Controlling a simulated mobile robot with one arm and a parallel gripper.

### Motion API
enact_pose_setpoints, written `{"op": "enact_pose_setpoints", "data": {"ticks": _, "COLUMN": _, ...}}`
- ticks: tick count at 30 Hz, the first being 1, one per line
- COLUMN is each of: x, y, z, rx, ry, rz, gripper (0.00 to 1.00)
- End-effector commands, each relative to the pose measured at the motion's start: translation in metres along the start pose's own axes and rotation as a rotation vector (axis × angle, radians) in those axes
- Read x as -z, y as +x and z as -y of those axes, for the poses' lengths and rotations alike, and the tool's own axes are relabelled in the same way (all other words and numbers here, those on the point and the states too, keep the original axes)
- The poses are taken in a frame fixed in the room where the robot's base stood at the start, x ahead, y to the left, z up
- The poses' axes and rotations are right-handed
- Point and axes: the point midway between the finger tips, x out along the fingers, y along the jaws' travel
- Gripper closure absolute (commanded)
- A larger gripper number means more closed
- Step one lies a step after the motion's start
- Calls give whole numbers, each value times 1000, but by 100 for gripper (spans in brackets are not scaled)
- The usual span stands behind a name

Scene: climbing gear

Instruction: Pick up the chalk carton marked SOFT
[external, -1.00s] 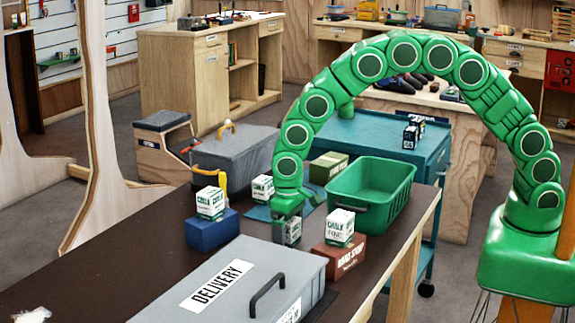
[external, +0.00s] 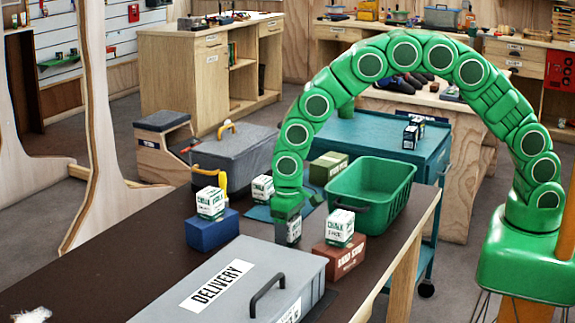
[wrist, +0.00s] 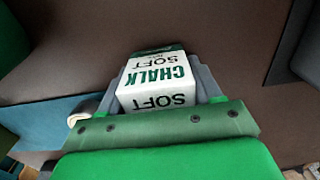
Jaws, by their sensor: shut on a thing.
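The chalk carton marked SOFT (wrist: 155,80) is white with green lettering and fills the middle of the wrist view, between the jaws. My gripper (wrist: 160,98) is shut on it. In the external view my gripper (external: 288,215) points down at the table, and the carton (external: 288,232) shows partly below it. The jaws hide much of the carton there. I cannot tell whether its base touches the table.
Another chalk carton (external: 340,227) sits on a red-brown block (external: 338,257), close right. One carton (external: 210,203) tops a blue block (external: 212,228); another (external: 262,188) stands behind. A green bin (external: 372,200) is right, a grey DELIVERY box (external: 230,285) in front.

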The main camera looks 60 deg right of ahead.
Motion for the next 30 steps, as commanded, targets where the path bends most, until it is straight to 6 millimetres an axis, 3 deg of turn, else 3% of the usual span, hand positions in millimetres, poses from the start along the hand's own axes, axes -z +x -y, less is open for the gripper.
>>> {"op": "enact_pose_setpoints", "data": {"ticks": 6, "x": 2, "y": -29, "z": 1, "rx": 3, "ry": 0, "rz": -6, "gripper": 70}}
{"op": "enact_pose_setpoints", "data": {"ticks": 14, "x": -18, "y": -53, "z": -8, "rx": 2, "ry": 0, "rz": -5, "gripper": 70}}
{"op": "enact_pose_setpoints", "data": {"ticks": 23, "x": -46, "y": -88, "z": -21, "rx": 2, "ry": 1, "rz": -3, "gripper": 70}}
{"op": "enact_pose_setpoints", "data": {"ticks": 30, "x": -77, "y": -102, "z": -34, "rx": 0, "ry": 1, "rz": 0, "gripper": 70}}
